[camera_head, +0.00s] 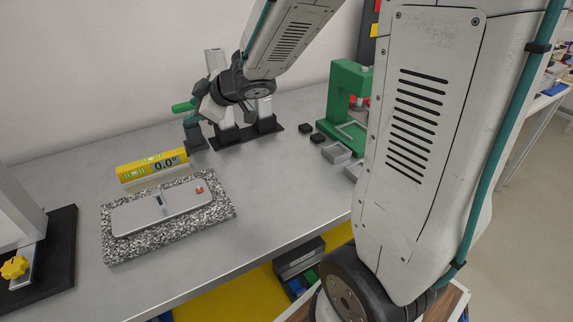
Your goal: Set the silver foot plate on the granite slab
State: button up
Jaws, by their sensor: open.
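The granite slab (222,213), speckled black and white, lies on the grey bench at the left. A long flat silver plate with rounded ends, a small dark window and a red spot lies flat on it; it looks like the silver foot plate (180,203). My gripper (208,125) is at the back of the bench, behind and to the right of the slab, well apart from the plate. It points down and is open. I see nothing held between its fingers, though its far side is partly hidden.
A black-based fixture (262,131) with grey blocks is beside my gripper. A green press (343,95) and small grey blocks (336,153) stand right. A yellow-knobbed stand (50,265) is left. The bench middle is clear.

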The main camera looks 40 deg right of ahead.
jog(key=s+d+r+m+h, duration=0.5)
jog(key=d+h, duration=0.1)
jog(key=s+d+m+g+h, duration=0.2)
jog(key=s+m+g, duration=0.15)
jog(key=s, duration=0.65)
jog(key=s+a+f+m+g+y, duration=0.1)
jog(key=s+a, duration=0.3)
jog(key=s, duration=0.5)
jog(key=s+a+f+m+g+y, duration=0.1)
jog(key=s+a+g+y, duration=0.1)
jog(key=s, duration=0.8)
jog(key=a+g, duration=0.1)
jog(key=g, duration=0.1)
jog(key=shift+a+g+y, duration=0.3)
jog(key=shift+a+g, duration=0.05)
